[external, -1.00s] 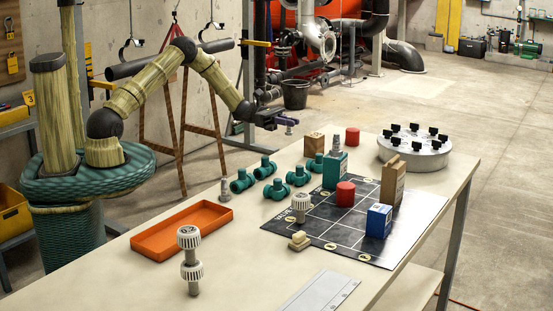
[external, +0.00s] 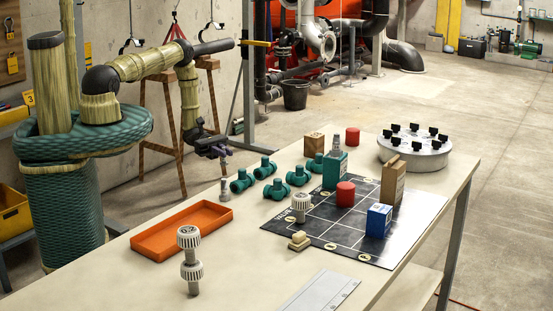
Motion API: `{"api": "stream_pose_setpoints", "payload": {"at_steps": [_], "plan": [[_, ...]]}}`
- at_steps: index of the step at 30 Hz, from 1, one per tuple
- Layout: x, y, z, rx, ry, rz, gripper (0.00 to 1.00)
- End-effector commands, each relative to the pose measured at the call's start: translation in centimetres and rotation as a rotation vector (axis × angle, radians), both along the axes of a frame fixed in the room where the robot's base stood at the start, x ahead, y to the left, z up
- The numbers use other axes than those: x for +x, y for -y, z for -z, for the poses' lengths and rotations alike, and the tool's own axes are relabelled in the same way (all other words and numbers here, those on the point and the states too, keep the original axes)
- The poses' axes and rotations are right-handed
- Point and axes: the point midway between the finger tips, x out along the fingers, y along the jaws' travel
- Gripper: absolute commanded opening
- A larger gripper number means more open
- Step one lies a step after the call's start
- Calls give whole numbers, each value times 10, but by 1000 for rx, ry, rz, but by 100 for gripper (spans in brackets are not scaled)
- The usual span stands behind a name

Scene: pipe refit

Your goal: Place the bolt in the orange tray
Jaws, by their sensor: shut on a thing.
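The orange tray (external: 150,246) lies empty on the near left part of the table. My gripper (external: 219,153) is above the table's far left edge, behind the tray and higher than it. The piece hangs below the jaws and is too small to make out in detail.
Several green pipe fittings (external: 242,181) lie right of the gripper. A grey-white fitting (external: 191,268) stands in front of the tray. A dark grid mat (external: 330,228) with blocks lies to the right. A round grey holder (external: 415,155) stands at the far right.

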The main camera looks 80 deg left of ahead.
Motion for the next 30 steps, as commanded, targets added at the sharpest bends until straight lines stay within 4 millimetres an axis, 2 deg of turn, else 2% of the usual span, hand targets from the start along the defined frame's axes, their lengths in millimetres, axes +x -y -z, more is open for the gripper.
{"api": "stream_pose_setpoints", "payload": {"at_steps": [1, 3, 7, 14, 18, 21, 27, 30], "plan": [[-17, 12, -10, -6, -5, 45, 0], [-38, 33, -11, -7, -5, 105, 0], [-61, 82, -12, -8, -5, 170, 0], [-81, 181, -23, -9, -6, 194, 0], [-92, 239, -38, -8, -10, 180, 0], [-101, 276, -51, -6, -11, 162, 0], [-119, 335, -81, -5, -8, 118, 0], [-126, 352, -92, -3, -6, 99, 0]]}}
